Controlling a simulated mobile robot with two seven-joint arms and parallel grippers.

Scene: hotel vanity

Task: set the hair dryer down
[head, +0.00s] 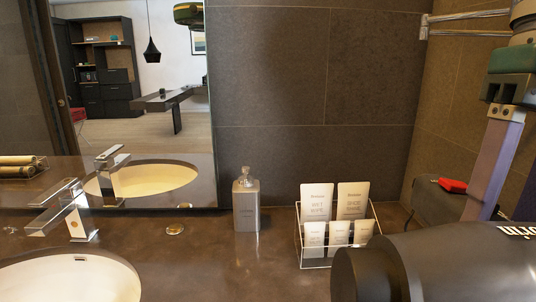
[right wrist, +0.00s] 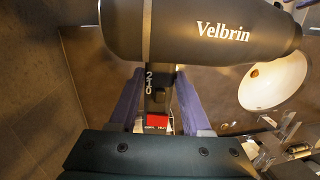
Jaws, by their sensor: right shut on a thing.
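The hair dryer (head: 440,270) is a large dark grey body with white lettering, filling the lower right of the head view. In the right wrist view its barrel (right wrist: 190,28) reads "Velbrin" and spans the top. Its dark handle with a red switch (head: 452,185) shows behind the barrel. My right gripper (right wrist: 159,95) has its two purple fingers on either side of the handle, shut on it. The dryer appears held above the brown counter (head: 190,265); the exact gap is hard to tell. My left gripper is in neither view.
A clear holder (head: 318,262) with several white packets stands on the counter, left of the dryer. A grey soap bottle (head: 246,205), a faucet (head: 75,215) and a white sink (head: 70,280) are further left. The counter between sink and holder is mostly bare. A metal rail (head: 470,15) is on the wall.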

